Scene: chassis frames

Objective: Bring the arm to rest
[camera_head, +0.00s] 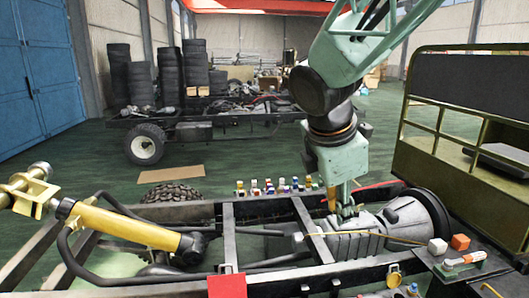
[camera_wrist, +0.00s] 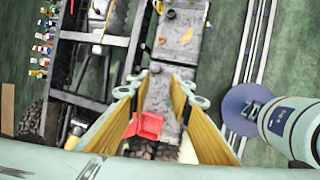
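My gripper (camera_head: 345,207) hangs from my arm, pointing down, above the grey gearbox-like unit (camera_head: 355,238) of the chassis frame. In the wrist view its two fingers (camera_wrist: 164,90) with yellow inner sides stand apart, and nothing is visibly clamped between them. A grey chassis part (camera_wrist: 160,98) shows through the gap. A red piece (camera_wrist: 148,125) also shows there, seemingly below the fingers. I cannot tell the exact height of my gripper over the unit.
The chassis frame (camera_head: 228,240) spans the foreground, with a yellow cylinder (camera_head: 125,227) at left. Small coloured bottles (camera_head: 270,186) stand behind it.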

